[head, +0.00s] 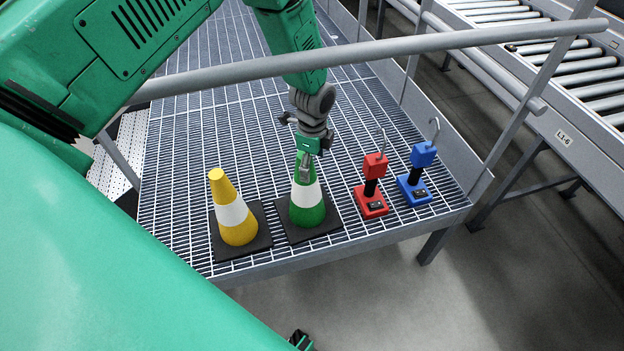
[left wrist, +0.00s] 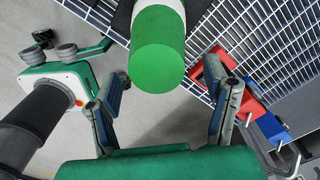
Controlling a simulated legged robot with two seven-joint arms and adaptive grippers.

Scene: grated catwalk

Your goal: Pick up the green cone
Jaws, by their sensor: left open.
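The green cone (head: 307,205), with a white band and a dark square base, stands upright on the grated catwalk. My left gripper (head: 305,165) is over its top in the head view and hides part of the tip. In the left wrist view, the cone's green tip (left wrist: 157,50) lies ahead, centred between the two spread fingers of my left gripper (left wrist: 163,105). The fingers are open, with nothing between them, and the tip appears beyond them. My right gripper (left wrist: 70,50) shows at the left of the wrist view; its jaw state is unclear.
A yellow cone (head: 235,215) stands close left of the green one. A red hooked block (head: 372,187) and a blue one (head: 417,175) stand to the right. A grey railing (head: 400,50) crosses above the catwalk (head: 185,150). A roller conveyor (head: 580,75) is far right.

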